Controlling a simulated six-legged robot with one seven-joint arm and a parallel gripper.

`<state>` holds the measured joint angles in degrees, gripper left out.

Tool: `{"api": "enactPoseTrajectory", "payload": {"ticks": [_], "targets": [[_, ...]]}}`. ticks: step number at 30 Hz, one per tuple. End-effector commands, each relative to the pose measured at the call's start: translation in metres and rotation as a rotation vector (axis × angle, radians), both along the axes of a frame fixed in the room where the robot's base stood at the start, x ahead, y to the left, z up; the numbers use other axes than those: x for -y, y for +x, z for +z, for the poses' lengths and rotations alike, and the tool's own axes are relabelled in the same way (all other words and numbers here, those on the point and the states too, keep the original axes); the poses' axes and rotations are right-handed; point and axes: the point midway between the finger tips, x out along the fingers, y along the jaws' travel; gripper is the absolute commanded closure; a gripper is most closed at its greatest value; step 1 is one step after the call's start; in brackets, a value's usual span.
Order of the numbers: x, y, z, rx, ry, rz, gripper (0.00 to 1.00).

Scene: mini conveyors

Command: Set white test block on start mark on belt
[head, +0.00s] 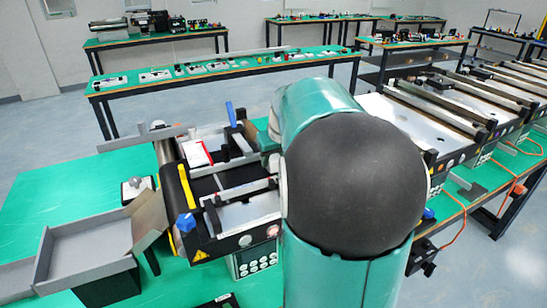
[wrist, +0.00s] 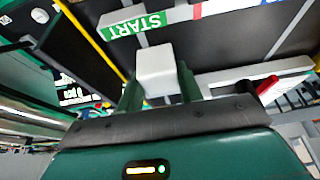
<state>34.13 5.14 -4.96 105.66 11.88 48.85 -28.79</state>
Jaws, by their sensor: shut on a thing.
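In the wrist view my gripper (wrist: 158,92) is shut on the white test block (wrist: 155,70), which sits between the two green fingertips. In the head view the conveyor's black belt (head: 172,186) shows left of my arm.
A grey tray (head: 92,226) stands at the conveyor's near left end. A white and red piece (head: 197,153) lies at the conveyor, with a blue upright part (head: 230,112) close by. More conveyors (head: 425,112) line the right. The green tabletop (head: 60,190) is clear at left.

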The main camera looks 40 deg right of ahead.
Motion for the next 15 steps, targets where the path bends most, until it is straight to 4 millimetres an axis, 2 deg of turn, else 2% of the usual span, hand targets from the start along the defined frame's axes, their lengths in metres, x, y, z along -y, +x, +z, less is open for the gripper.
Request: {"api": "enactPoseTrajectory", "payload": {"ticks": [4,5,8,15], "targets": [[-0.0001,0.0002,-0.0030,0.000,0.000,0.001,0.91],[-0.0001,0.0002,-0.0030,0.001,-0.001,0.001,0.60],[0.0000,0.0002,-0.0027,0.001,-0.001,0.001,0.42],[-0.0001,0.0001,-0.0025,0.000,0.000,0.001,0.42]]}}
